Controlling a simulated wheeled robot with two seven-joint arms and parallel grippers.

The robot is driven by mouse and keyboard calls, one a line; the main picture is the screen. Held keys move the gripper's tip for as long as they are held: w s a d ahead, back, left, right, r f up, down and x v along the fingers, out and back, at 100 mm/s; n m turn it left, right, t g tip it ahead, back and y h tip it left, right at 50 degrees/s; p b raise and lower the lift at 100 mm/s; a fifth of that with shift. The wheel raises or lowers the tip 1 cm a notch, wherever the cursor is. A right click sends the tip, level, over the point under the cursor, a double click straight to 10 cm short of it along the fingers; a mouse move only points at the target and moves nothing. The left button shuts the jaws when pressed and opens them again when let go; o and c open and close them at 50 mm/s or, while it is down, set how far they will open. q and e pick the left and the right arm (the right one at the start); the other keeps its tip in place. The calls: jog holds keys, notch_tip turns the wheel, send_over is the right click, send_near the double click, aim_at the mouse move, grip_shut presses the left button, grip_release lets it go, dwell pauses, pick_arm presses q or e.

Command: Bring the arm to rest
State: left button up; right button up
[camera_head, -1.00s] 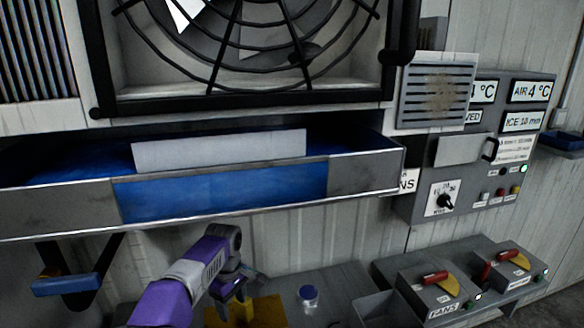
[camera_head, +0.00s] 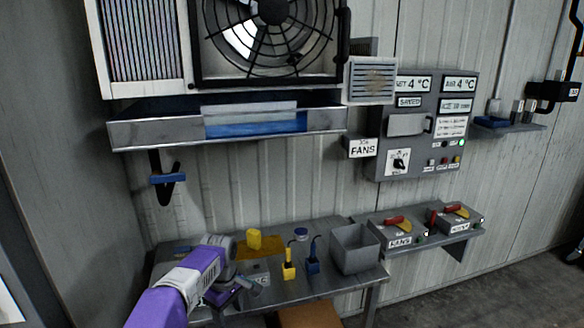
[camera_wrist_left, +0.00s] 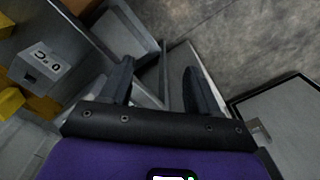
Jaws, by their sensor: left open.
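My left arm, purple and grey, comes in from the bottom left in the head view. Its gripper (camera_head: 236,294) is over the left front part of the grey table (camera_head: 330,290), pointing right. In the left wrist view the two dark fingers of the gripper (camera_wrist_left: 158,88) stand well apart with nothing between them. Whether the gripper touches the tabletop cannot be told from the head view. My right gripper is in neither view.
The table holds a yellow block (camera_head: 254,238), a yellow tool (camera_head: 289,265), a blue tool (camera_head: 313,262) and a grey bin (camera_head: 354,248). A switch shelf (camera_head: 440,237) is to the right. A fan unit (camera_head: 275,45) with a metal tray (camera_head: 160,134) hangs above.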

pick_arm(q)
jog(key=s+d+f+m+h, duration=0.1)
jog(key=s+f+m, duration=0.2)
jog(key=f, duration=0.9)
jog(key=s+d+f+m+h, duration=0.15)
jog(key=s+f, duration=0.25)
jog(key=f, duration=0.7)
jog(key=s+d+f+m, duration=0.1)
jog(key=s+f, duration=0.3)
jog(key=s, duration=0.3)
jog(key=s+d+f+m+h, duration=0.1)
jog(key=s+d+f+m, duration=0.1)
jog(key=s+f, duration=0.3)
jog(key=s, duration=0.3)
jog(key=shift+s+d+f, duration=0.15)
jog(key=shift+s+f, duration=0.05)
jog(key=shift+m+h, duration=0.25)
jog(key=shift+m, duration=0.6)
jog(key=s, duration=0.6)
jog(key=shift+d+f, duration=0.15)
jog(key=shift+d, duration=0.25)
